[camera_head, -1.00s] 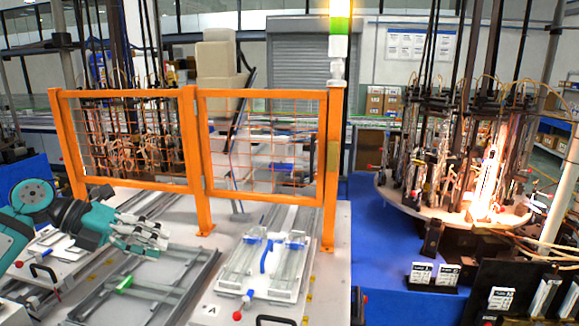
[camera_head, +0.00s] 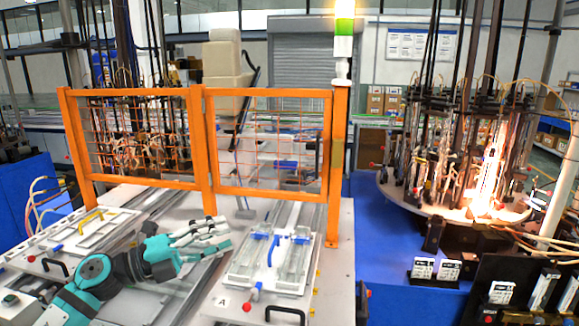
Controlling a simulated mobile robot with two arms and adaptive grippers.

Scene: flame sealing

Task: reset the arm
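My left arm comes in from the lower left in teal and dark grey. Its gripper (camera_head: 222,237) points right, above the workbench, just left of the fixture tray marked A. Its fingers look spread apart, and nothing shows between them. My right arm and gripper are not in view.
An orange mesh fence (camera_head: 208,150) stands behind the bench. At the right, a round carousel (camera_head: 435,212) carries glassware beside a bright flame (camera_head: 485,195). Label cards (camera_head: 435,269) stand below it.

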